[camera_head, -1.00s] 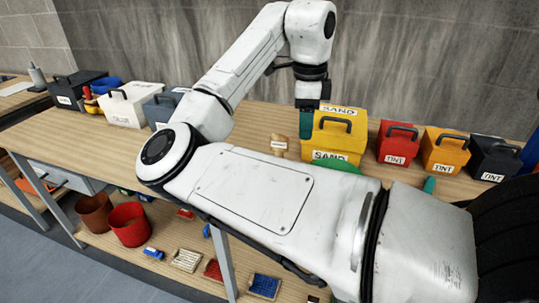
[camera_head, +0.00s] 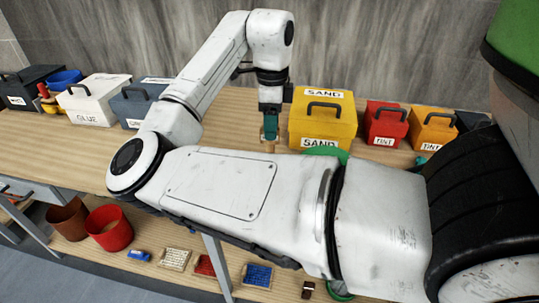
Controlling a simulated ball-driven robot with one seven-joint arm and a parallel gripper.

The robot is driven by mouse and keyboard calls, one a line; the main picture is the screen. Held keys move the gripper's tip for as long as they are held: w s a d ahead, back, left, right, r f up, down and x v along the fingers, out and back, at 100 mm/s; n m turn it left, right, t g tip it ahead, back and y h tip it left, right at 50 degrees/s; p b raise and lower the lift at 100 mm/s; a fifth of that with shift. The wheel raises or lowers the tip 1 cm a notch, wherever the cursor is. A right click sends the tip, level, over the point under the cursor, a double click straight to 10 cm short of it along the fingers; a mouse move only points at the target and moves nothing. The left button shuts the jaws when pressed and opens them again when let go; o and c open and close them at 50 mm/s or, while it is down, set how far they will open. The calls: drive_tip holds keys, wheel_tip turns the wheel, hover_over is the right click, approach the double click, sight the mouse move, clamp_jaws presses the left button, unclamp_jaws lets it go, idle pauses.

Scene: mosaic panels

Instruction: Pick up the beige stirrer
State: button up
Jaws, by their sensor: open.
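My gripper (camera_head: 269,132), with teal fingers, points down over the bench, left of the yellow SAND box. It is open. A small beige thing, seemingly the beige stirrer (camera_head: 268,147), shows just under and between the fingers. My own arm hides its lower part, and I cannot tell whether the fingers touch it.
The yellow SAND box (camera_head: 322,118) stands close to the right of my gripper, with a green round thing (camera_head: 328,152) in front. Red (camera_head: 385,125) and orange (camera_head: 433,127) TINT boxes are farther right. White (camera_head: 95,100) and blue-grey (camera_head: 138,104) boxes stand left. Bare bench lies between.

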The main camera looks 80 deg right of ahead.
sight(270, 145)
drive_tip(key=shift+w+a+f, duration=0.15)
drive_tip(key=shift+f, duration=1.95)
clamp_jaws()
